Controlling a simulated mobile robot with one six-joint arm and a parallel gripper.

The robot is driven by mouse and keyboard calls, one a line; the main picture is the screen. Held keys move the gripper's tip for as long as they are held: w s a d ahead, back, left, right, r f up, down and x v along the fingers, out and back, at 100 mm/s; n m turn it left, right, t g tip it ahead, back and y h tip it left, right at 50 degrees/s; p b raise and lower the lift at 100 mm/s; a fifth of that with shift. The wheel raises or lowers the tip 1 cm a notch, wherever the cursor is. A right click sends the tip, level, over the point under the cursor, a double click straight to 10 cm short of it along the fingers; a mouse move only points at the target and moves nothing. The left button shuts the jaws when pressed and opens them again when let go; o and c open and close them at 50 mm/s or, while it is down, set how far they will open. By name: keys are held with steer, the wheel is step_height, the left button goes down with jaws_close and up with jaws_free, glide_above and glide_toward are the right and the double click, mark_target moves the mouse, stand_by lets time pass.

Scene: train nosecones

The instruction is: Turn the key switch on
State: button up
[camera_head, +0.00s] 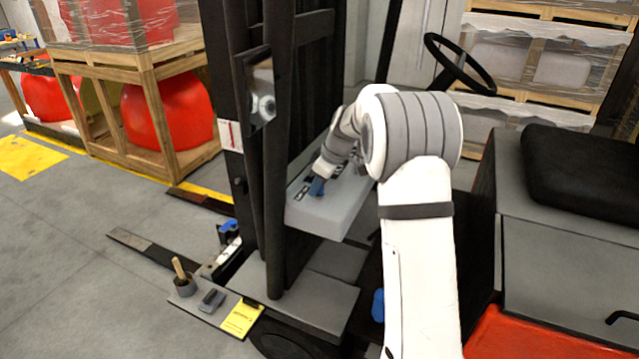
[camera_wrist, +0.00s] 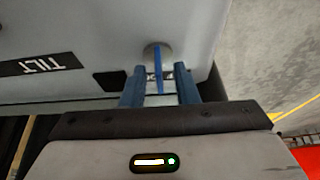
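The key switch (camera_wrist: 152,50) is a round grey base with a thin blue key (camera_wrist: 159,78) standing in it, on a pale console panel (camera_wrist: 110,25). My gripper (camera_wrist: 160,90) has two blue fingers, one on each side of the key, with a visible gap on both sides. It is open and not touching the key. In the head view my gripper (camera_head: 317,187) is at the near left end of the pale console (camera_head: 322,218) of a forklift. The key cannot be told apart from the blue fingers there.
A "TILT" label (camera_wrist: 42,65) is on the console. The dark mast (camera_head: 275,150) stands left of my arm, the steering wheel (camera_head: 458,66) behind it and the black seat (camera_head: 590,175) to its right.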

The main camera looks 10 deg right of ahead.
steer(key=shift+c, duration=0.2)
jaws_close()
steer(key=shift+d, duration=0.1)
steer(key=shift+f, duration=0.1)
steer(key=shift+m+t+h+b, duration=0.3)
steer(key=shift+m+b, duration=0.6)
steer(key=shift+m, duration=0.2)
steer(key=m+t+h+b, duration=0.1)
steer(key=m, duration=0.3)
steer(key=m+h, duration=0.2)
steer(key=m, duration=0.2)
steer(key=shift+m, duration=0.4)
steer(key=shift+m+h+b, duration=0.8)
steer(key=shift+m+b, duration=0.1)
steer(key=shift+m, duration=1)
